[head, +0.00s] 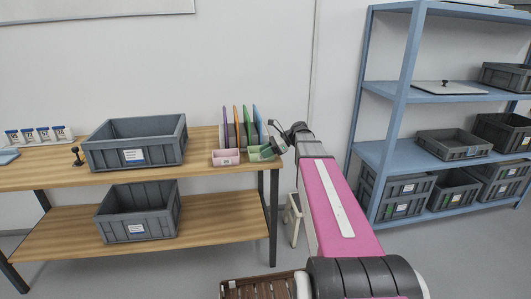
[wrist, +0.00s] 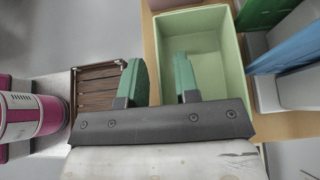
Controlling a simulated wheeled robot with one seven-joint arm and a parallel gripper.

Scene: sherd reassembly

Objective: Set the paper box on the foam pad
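A small green open box (head: 261,153) stands at the right end of the wooden table, and it fills the upper middle of the wrist view (wrist: 205,40). A similar pink box (head: 226,157) sits just left of it. I cannot tell by looks which one is the paper box. My gripper (wrist: 160,80) is open and empty, with green fingertips. In the wrist view, one finger overlaps the green box's inside and the other is left of its wall; contact cannot be told. I cannot surely identify a foam pad; a flat blue piece (head: 8,156) lies at the table's far left.
Upright colored panels (head: 240,128) stand behind the small boxes. A large grey crate (head: 135,143) is on the tabletop, another (head: 138,212) on the lower shelf. Several labelled containers (head: 38,134) stand at the left. A blue rack (head: 400,100) holds more crates at right.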

